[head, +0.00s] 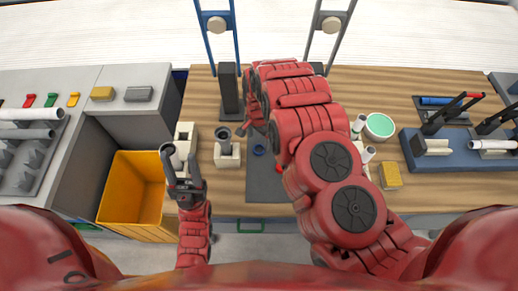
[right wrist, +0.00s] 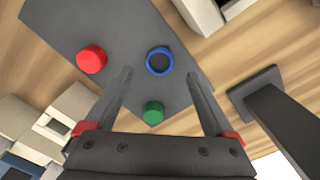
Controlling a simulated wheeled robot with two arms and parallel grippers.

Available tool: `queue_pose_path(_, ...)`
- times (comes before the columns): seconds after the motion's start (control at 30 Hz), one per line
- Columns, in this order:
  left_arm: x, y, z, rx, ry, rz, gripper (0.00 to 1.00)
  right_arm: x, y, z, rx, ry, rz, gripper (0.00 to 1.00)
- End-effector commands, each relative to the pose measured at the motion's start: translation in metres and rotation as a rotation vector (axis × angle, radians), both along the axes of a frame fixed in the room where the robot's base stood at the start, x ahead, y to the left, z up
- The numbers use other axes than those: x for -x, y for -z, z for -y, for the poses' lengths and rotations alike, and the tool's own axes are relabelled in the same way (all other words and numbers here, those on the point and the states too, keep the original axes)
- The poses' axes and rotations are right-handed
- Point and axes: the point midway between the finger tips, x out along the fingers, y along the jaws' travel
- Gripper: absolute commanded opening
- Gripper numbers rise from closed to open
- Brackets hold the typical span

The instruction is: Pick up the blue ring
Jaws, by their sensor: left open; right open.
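The blue ring (head: 259,150) lies flat on the dark grey mat (head: 262,185) in the head view. In the right wrist view the blue ring (right wrist: 159,60) shows near the mat's edge. My right gripper (right wrist: 157,74) is open and empty, its fingertips on either side of the ring in the picture. I cannot tell its height above the mat. My left gripper (head: 181,158) is open at the left, by a white block, well apart from the ring.
A red cap (right wrist: 92,59) and a green cap (right wrist: 153,113) lie on the mat near the ring. A dark upright post (right wrist: 283,118) stands to the right in the wrist view. A white block with a dark pipe (head: 226,150) stands left of the mat. A yellow bin (head: 130,190) is further left.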

Motion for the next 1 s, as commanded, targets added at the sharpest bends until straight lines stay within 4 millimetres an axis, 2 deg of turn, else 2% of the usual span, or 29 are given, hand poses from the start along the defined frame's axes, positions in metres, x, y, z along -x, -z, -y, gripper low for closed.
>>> queue_pose_path(0.17, 0.0, -0.007, 0.0, 0.0, 0.0, 0.0, 0.5, -0.001, 0.005, 0.0, 0.001, 0.0, 0.004, 0.88)
queue_pose_path(0.4, 0.0, -0.025, 0.0, 0.0, 0.0, 0.0, 0.5, 0.001, 0.03, 0.004, 0.002, 0.0, 0.002, 0.88)
queue_pose_path(0.57, 0.0, -0.028, 0.0, 0.0, 0.0, 0.0, 0.5, 0.0, 0.046, 0.004, 0.004, 0.0, 0.001, 0.88)
queue_pose_path(0.97, 0.0, -0.029, 0.0, 0.0, 0.0, 0.0, 0.5, -0.001, 0.053, 0.002, -0.001, 0.0, 0.004, 0.88)
queue_pose_path(1.0, 0.0, -0.029, 0.0, 0.0, 0.0, 0.0, 0.5, -0.001, 0.053, 0.002, -0.001, 0.0, 0.004, 0.85)
